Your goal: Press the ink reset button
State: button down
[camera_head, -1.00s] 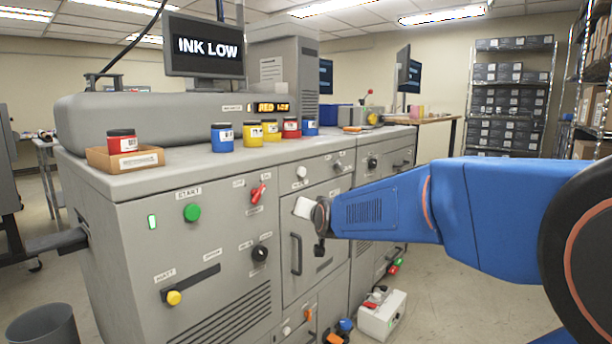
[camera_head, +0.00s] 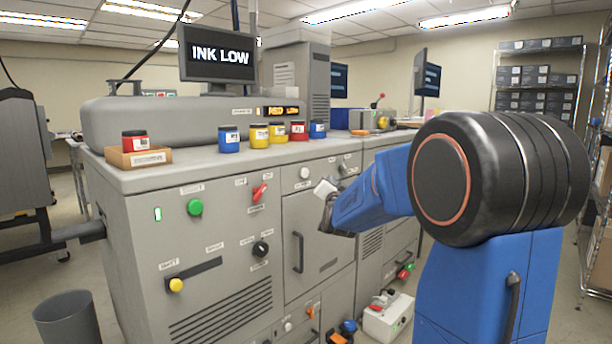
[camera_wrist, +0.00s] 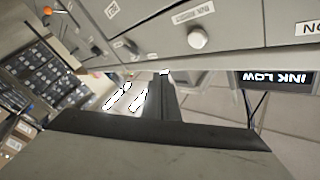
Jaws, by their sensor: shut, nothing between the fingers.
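A round white button (camera_head: 305,173) sits on the upper front panel of the grey machine, above a door with a dark handle. It also shows in the wrist view (camera_wrist: 197,39), upside down, beside a label whose words look like an ink marking but are hard to read. My gripper (camera_head: 324,188) is just right of and below this button in the head view, apart from it as far as I can tell. In the wrist view my gripper (camera_wrist: 164,78) is shut and empty, pointing past the panel. The machine's screen (camera_head: 220,53) reads INK LOW.
A green START button (camera_head: 195,207), a red switch (camera_head: 259,192), a black knob (camera_head: 260,248) and a yellow slider knob (camera_head: 176,285) are on the same front. Ink jars (camera_head: 259,136) stand on top. A white box (camera_head: 388,316) lies on the floor.

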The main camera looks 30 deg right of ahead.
jog(key=shift+w, duration=0.1)
send_near(308, 172)
jog(key=shift+w+d+r, duration=0.2)
jog(key=shift+w+d, duration=0.65)
jog(key=shift+w, duration=0.05)
jog(key=shift+w+d+r, duration=0.2)
jog(key=shift+w+d, duration=0.6)
jog(key=shift+w, duration=0.15)
jog(key=shift+w, duration=0.1)
dwell(0.8)
jog(key=shift+w+a, duration=0.15)
jog(key=shift+w, duration=0.15)
jog(key=shift+w+a, duration=0.2)
jog(key=shift+w, duration=0.3)
dwell(1.0)
jog(key=shift+s, duration=0.15)
jog(key=shift+s+d, duration=0.35)
jog(key=shift+s, duration=0.4)
jog(key=shift+s+d, duration=0.3)
jog(key=shift+s, duration=0.5)
jog(key=shift+s+d, duration=0.3)
jog(key=shift+s, duration=0.45)
jog(key=shift+s+d, duration=0.25)
jog(key=shift+s, duration=0.55)
